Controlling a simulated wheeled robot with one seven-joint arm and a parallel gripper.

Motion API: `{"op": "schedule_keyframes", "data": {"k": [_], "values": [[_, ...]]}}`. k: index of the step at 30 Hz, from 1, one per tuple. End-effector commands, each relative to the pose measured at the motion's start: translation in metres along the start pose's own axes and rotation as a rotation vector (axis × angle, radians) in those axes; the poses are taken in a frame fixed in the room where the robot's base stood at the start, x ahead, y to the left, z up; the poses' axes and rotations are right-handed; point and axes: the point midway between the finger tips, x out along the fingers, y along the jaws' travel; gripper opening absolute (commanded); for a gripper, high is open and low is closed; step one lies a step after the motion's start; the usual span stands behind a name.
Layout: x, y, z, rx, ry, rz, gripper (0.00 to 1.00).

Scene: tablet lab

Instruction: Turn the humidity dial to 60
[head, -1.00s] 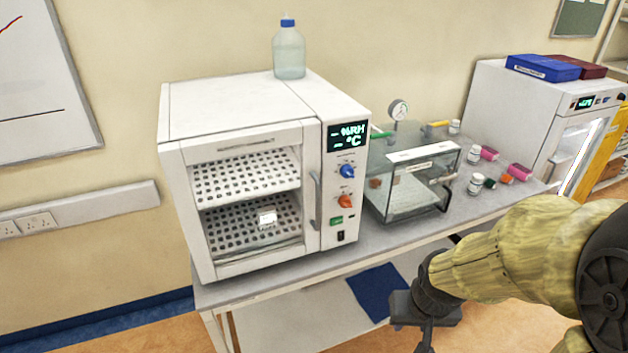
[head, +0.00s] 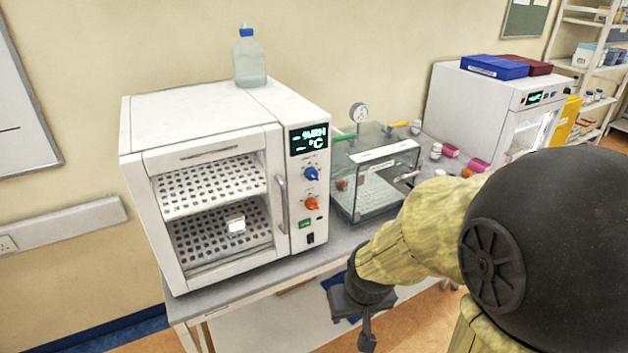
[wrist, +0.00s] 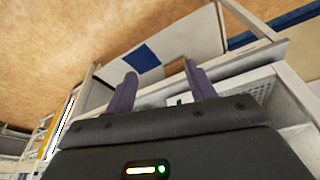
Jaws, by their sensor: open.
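The white climate chamber (head: 200,112) stands on the bench with a lit display (head: 308,141) reading dashes beside %RH and °C. Below the display are a blue dial (head: 311,174) and an orange dial (head: 312,204); their labels are too small to read, so I cannot tell which is humidity. My gripper (head: 367,335) hangs low in front of the bench, below the chamber and apart from it. In the wrist view my gripper (wrist: 160,85) shows two fingers spread with nothing between them.
A green switch (head: 305,223) and black rocker (head: 310,238) sit below the dials. A door handle (head: 282,203) stands left of them. A clear vacuum box (head: 375,185) with a gauge is to the right. A bottle (head: 249,60) stands on top. A white block (head: 236,224) lies inside.

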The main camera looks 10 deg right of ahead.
Motion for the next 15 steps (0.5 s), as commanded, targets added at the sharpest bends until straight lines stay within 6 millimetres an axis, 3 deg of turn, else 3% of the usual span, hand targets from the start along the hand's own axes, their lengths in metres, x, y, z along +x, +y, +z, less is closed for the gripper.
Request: {"op": "schedule_keyframes", "data": {"k": [4, 8, 15], "values": [[0.022, 0.013, -0.035, -0.013, 0.147, 0.025, 0.55], [0.037, 0.028, -0.085, -0.044, 0.358, 0.048, 0.55], [0.041, 0.045, -0.170, -0.136, 0.775, 0.047, 0.55]]}}
